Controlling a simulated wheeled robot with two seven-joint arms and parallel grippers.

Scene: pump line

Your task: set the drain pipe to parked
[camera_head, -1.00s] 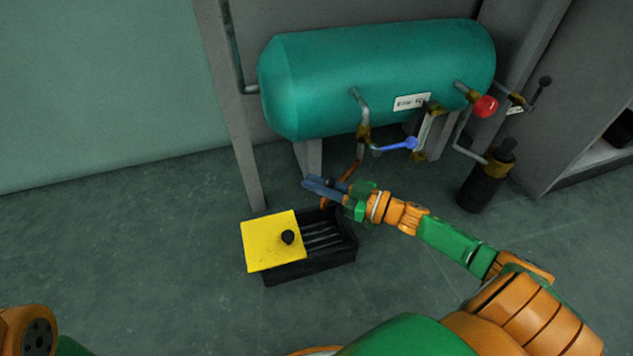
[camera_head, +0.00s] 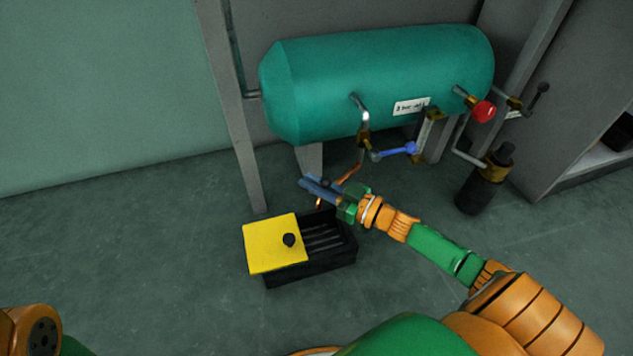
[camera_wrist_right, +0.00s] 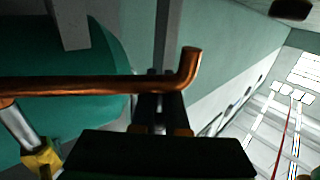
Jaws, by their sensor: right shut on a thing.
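The copper drain pipe (camera_head: 351,172) hangs below the teal tank (camera_head: 375,75), running down and left from the valve with the blue lever (camera_head: 397,151). Its lower end shows just behind the black drain box (camera_head: 330,262). My right gripper (camera_head: 321,187) is shut on the pipe near that end; the fingers partly hide it. In the right wrist view the pipe (camera_wrist_right: 90,86) runs across the fingers (camera_wrist_right: 160,104), and its bent end points up at the right. The exact contact is dark there. My left gripper is out of view; only part of that arm shows at lower left.
A yellow lid (camera_head: 272,243) with a black knob covers the left part of the slotted box. A grey post (camera_head: 237,130) stands behind it. A red knob (camera_head: 484,111) and a dark cylinder (camera_head: 480,190) are at the right. The floor at left is clear.

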